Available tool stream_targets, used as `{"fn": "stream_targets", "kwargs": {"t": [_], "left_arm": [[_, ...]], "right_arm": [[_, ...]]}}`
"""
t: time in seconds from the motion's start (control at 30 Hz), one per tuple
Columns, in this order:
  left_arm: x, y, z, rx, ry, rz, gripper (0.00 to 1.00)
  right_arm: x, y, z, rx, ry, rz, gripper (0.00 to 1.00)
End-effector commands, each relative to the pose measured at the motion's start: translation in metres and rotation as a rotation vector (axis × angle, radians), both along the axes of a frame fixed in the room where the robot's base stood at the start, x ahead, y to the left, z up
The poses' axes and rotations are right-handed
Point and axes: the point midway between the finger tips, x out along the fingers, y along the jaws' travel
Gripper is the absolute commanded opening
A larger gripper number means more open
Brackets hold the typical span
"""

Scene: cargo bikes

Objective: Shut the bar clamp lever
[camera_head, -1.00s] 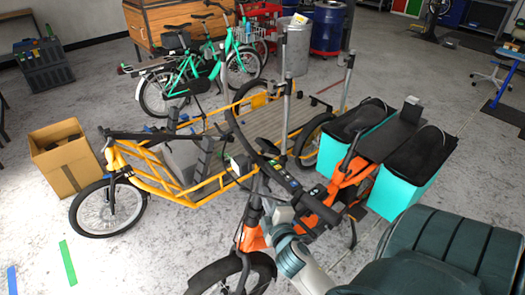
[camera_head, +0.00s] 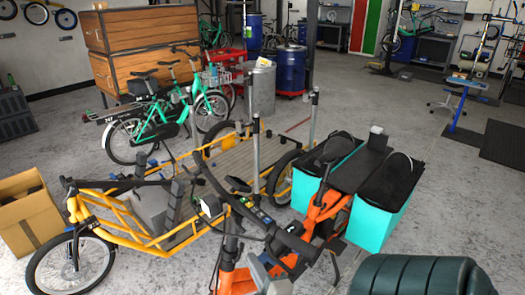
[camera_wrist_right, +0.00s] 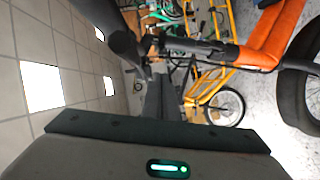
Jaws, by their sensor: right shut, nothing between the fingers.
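The orange cargo bike (camera_head: 320,207) stands in the front middle of the head view, its dark handlebar (camera_head: 290,240) reaching toward me. I cannot make out the bar clamp lever among the dark parts near the stem. My right gripper (camera_head: 258,265) is low in the head view, beside the orange front of the bike, and partly cut off by the lower edge. In the right wrist view my gripper (camera_wrist_right: 159,78) is shut and empty. A dark bar part (camera_wrist_right: 125,45) and the orange frame (camera_wrist_right: 272,35) lie just beyond its fingers; contact is unclear. My left gripper is not visible.
A yellow cargo bike (camera_head: 130,228) stands close at left, beside a cardboard box (camera_head: 28,215). Turquoise bags (camera_head: 375,222) hang at the orange bike's rear. Green bikes (camera_head: 165,125) stand behind.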

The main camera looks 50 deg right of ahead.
Motion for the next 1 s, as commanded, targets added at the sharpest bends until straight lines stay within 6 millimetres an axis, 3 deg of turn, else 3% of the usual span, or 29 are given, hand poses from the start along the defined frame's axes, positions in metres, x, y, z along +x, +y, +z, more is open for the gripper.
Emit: {"fn": "stream_targets", "kwargs": {"t": [0.1, 0.3, 0.8, 0.93, 1.0], "left_arm": [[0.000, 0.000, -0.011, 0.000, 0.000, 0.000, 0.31], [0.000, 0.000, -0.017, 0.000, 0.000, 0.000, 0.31], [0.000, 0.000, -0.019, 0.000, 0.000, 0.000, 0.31], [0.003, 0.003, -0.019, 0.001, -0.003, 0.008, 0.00], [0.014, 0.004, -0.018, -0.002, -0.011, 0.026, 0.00]], "right_arm": [[-0.020, 0.010, -0.001, 0.002, 0.002, 0.000, 0.00], [-0.041, 0.021, 0.004, 0.002, 0.002, -0.001, 0.00], [-0.050, 0.026, 0.008, 0.000, 0.000, 0.001, 0.00], [-0.049, 0.027, 0.004, 0.005, 0.003, 0.003, 0.00], [-0.047, 0.029, -0.005, 0.017, 0.011, 0.008, 0.00]]}}
